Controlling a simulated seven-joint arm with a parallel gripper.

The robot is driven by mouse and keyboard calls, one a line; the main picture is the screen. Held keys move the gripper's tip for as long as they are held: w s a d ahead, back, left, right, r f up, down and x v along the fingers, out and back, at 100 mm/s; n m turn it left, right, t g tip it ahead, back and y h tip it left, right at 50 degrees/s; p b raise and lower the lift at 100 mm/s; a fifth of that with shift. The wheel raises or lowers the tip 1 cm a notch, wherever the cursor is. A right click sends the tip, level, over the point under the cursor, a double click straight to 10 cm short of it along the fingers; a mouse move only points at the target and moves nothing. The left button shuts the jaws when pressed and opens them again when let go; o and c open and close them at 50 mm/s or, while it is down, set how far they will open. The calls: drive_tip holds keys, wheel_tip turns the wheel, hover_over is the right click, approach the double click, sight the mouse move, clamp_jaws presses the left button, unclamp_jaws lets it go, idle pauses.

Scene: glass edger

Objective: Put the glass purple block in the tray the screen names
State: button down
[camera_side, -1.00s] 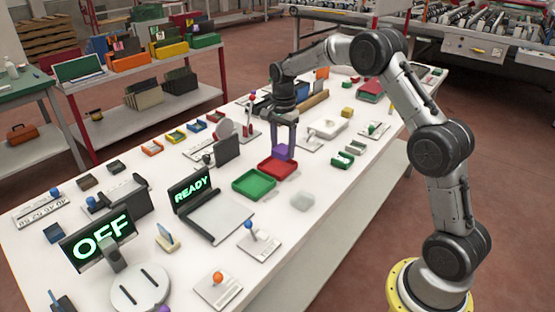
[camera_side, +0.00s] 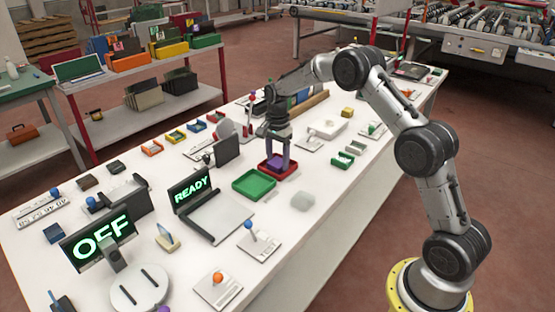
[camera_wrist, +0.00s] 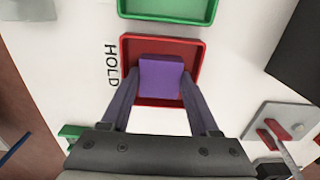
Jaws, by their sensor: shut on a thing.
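The purple block (camera_wrist: 160,76) is between the fingers of my gripper (camera_wrist: 158,90), which is shut on it. The block is inside the outline of the red tray (camera_wrist: 193,50), low down; I cannot tell if it touches the tray floor. In the side view the purple block (camera_side: 276,163) and my gripper (camera_side: 277,160) show over the red tray (camera_side: 292,172). The green tray (camera_side: 254,184) is beside the red one and empty. The word HOLD is printed beside the red tray in the wrist view. One screen (camera_side: 190,188) reads READY and another screen (camera_side: 100,240) reads OFF.
A clear, pale block (camera_side: 303,201) lies in front of the trays. A dark upright panel (camera_side: 227,147) stands to the left of my gripper. A lever plate (camera_side: 259,241) is nearer the front. Small coloured trays line the far edge.

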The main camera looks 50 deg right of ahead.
sight(277, 162)
drive_tip(key=shift+c, duration=2.1)
unclamp_jaws()
wheel_tip(277, 162, up, 12)
drive_tip(key=s+a+r+n+t, duration=0.2)
drive_tip(key=s+a+r+n, duration=0.35)
drive_tip(key=s+r, duration=0.3)
drive_tip(key=s+a+r+n+t, duration=0.1)
drive_tip(key=s+a+r+n, duration=0.35)
drive_tip(key=s, duration=0.45)
drive_tip(key=s+a+f+n+t, duration=0.1)
drive_tip(key=s+f+n, duration=0.1)
drive_tip(key=s, duration=0.4)
drive_tip(key=s+a+f+n, duration=0.2)
drive_tip(key=s+n, duration=0.1)
drive_tip(key=s, duration=0.2)
drive_tip(key=s+a+f+n+t, duration=0.1)
drive_tip(key=s+a+n, duration=0.1)
drive_tip(key=s, duration=0.4)
drive_tip(key=shift+s+f+n+t, duration=0.3)
drive_tip(key=shift+f+n, duration=0.1)
drive_tip(key=shift+n, duration=0.1)
